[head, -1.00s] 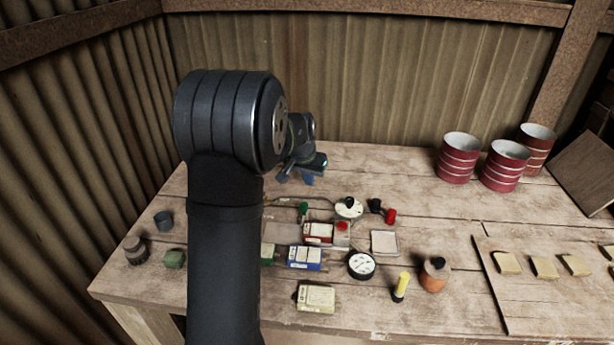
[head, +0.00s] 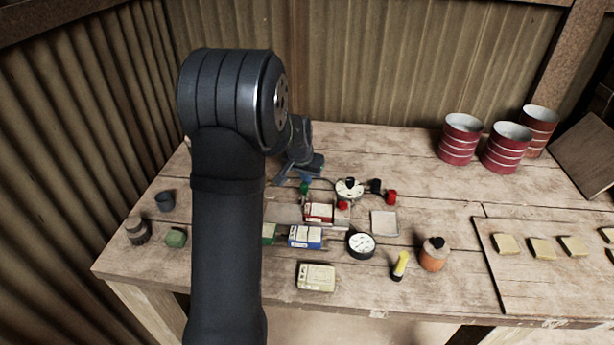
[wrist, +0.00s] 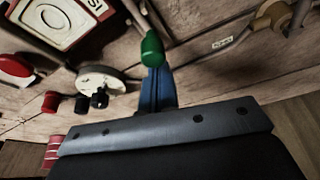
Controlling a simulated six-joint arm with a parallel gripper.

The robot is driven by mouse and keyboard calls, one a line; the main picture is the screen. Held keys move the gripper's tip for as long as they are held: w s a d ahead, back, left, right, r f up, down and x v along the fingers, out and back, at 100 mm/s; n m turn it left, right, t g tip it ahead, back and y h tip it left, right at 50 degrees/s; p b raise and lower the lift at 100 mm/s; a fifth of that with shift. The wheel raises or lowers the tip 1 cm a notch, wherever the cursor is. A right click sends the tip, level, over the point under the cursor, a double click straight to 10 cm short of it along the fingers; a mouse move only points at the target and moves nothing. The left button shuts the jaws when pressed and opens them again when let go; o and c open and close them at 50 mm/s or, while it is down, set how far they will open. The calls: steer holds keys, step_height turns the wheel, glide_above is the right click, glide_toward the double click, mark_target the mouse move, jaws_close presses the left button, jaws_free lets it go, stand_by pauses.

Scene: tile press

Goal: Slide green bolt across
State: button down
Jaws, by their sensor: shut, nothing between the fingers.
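The green bolt's knob (head: 304,188) stands on the bench near the back of the group of devices, left of the white round dial. It also shows in the wrist view (wrist: 152,48), on the end of a thin rod. My gripper (head: 300,177) is low over the bench, just behind the knob. In the wrist view its blue fingers (wrist: 157,88) are together, with nothing between them, and their tips line up with the knob. I cannot tell whether they touch it. My arm hides part of the bench on the left.
A red-and-white box (head: 319,212), a white dial with a black knob (head: 349,190) and a red-ended lever (head: 390,197) sit close by. A blue box (head: 305,236) and a gauge (head: 361,245) are nearer the front. Red cans (head: 461,138) stand back right.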

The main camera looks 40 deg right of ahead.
mark_target(306, 190)
steer(key=shift+s+a, duration=0.9)
steer(key=shift+s, duration=0.05)
steer(key=shift+s+a+f, duration=0.1)
steer(key=shift+s+a, duration=0.15)
steer(key=shift+a+f, duration=0.1)
steer(key=w+d, duration=0.1)
steer(key=d, duration=0.1)
steer(key=w+d, duration=0.1)
steer(key=d, duration=0.1)
steer(key=shift+w, duration=0.1)
steer(key=v, duration=1)
steer(key=shift+r, duration=0.3)
